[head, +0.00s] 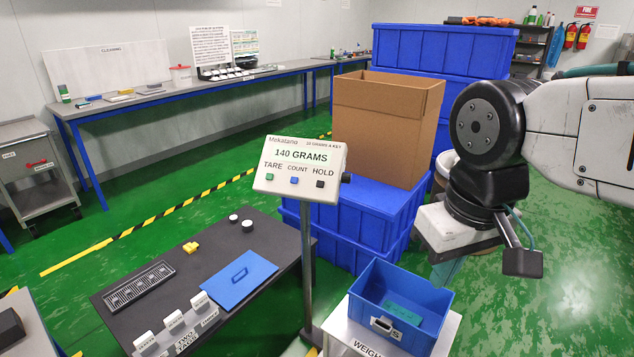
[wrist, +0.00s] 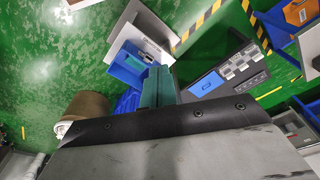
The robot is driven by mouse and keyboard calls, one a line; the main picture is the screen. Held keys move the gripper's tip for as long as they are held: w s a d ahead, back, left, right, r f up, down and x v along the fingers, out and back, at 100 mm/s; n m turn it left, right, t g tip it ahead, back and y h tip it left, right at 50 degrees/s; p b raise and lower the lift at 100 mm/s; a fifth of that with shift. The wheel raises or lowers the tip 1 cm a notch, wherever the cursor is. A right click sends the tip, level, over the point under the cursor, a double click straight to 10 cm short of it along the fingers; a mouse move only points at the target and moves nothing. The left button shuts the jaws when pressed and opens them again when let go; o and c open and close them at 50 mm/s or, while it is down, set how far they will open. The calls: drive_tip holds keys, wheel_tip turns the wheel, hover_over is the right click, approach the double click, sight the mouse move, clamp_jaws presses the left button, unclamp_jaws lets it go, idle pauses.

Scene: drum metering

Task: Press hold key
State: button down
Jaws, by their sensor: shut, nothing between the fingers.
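The scale's display head (head: 300,168) stands on a grey post and reads 140 GRAMS. Its three keys sit in a row: a green TARE key (head: 270,177), a blue COUNT key (head: 295,180) and a black HOLD key (head: 320,184) at the right. My gripper (head: 446,272) is to the right of the display head and apart from it, above and behind the blue bin. Its teal fingers point down and are shut, with nothing between them; they also show in the wrist view (wrist: 158,88). I cannot make out the keys in the wrist view.
A blue bin (head: 372,318) with a teal item inside stands on the white weighing platform (head: 338,333). Blue crates (head: 385,225) with a cardboard box (head: 385,125) stand behind the display head.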

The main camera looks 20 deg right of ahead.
sight(321, 183)
drive_tip(key=shift+w, duration=0.1)
drive_tip(key=w+a+f+m+t, duration=0.1)
drive_tip(key=w+m+t, duration=0.3)
drive_tip(key=w, duration=1)
drive_tip(key=w+a+f+m+t, duration=0.2)
drive_tip(key=w+m+t, duration=0.3)
drive_tip(key=w, duration=1)
drive_tip(key=w+a+f+m+t+y, duration=0.1)
drive_tip(key=w+f+m+t, duration=0.3)
drive_tip(key=w+m, duration=0.5)
drive_tip(key=shift+w+a+m+t, duration=0.25)
drive_tip(key=shift+w+m+t, duration=0.25)
drive_tip(key=shift+w, duration=2.6)
drive_tip(key=shift+w+f, duration=0.1)
drive_tip(key=shift+w+d+f, duration=0.6)
drive_tip(key=shift+w+f, duration=0.2)
drive_tip(key=shift+f, duration=0.2)
drive_tip(key=shift+w+d+f, duration=0.55)
drive_tip(key=shift+w+f, duration=0.3)
drive_tip(key=shift+f, duration=0.15)
drive_tip(key=shift+w+d+f, duration=0.6)
drive_tip(key=shift+w+f, duration=0.2)
drive_tip(key=shift+f, duration=0.2)
drive_tip(key=shift+w, duration=0.1)
drive_tip(key=shift+w+d+f, duration=0.15)
drive_tip(key=shift+f, duration=0.15)
